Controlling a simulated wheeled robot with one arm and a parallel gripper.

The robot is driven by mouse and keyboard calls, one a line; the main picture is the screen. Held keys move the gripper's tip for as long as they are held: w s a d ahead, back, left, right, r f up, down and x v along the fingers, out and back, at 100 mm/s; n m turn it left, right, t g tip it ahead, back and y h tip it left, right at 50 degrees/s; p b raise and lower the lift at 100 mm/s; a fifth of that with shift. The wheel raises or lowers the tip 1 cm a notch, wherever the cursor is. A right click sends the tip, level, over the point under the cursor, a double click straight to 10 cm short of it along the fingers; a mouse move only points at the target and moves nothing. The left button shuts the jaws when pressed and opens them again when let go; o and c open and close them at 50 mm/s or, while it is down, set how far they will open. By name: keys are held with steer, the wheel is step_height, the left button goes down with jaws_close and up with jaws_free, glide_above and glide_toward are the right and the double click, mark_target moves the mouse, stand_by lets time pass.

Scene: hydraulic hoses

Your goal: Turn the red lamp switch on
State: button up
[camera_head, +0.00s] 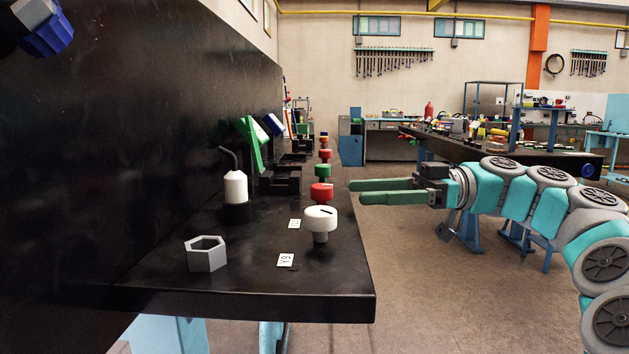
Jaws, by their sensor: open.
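A row of round knobs runs along the right side of the black bench (330,295). The nearest is a white knob (320,216) with a dark slot on top. Behind it is a red knob (320,193), then a green knob (322,171), then another red knob (326,155). I cannot tell which red one is the lamp switch, or its on/off state. My gripper (357,192) is open and empty, its two green fingers pointing left. In the picture its tips lie just right of the nearer red knob, apart from it.
A grey hex ring (207,254), a white cylinder (235,187) with a bent dark rod, and a green lever (249,143) stand on the bench left of the knobs. A black panel (110,150) rises along the left. Open floor (430,290) lies right of the bench.

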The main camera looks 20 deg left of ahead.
mark_target(321, 185)
steer(key=shift+w+b+x, duration=0.15)
steer(key=shift+b+x, duration=0.55)
steer(key=shift+x, duration=0.15)
steer(key=shift+w+b+x, duration=0.15)
steer(key=shift+b+x, duration=0.5)
steer(key=shift+x, duration=0.2)
steer(key=shift+b+x, duration=1.1)
steer(key=shift+x, duration=0.85)
steer(key=shift+a, duration=0.35)
steer(key=shift+s, duration=0.1)
jaws_close()
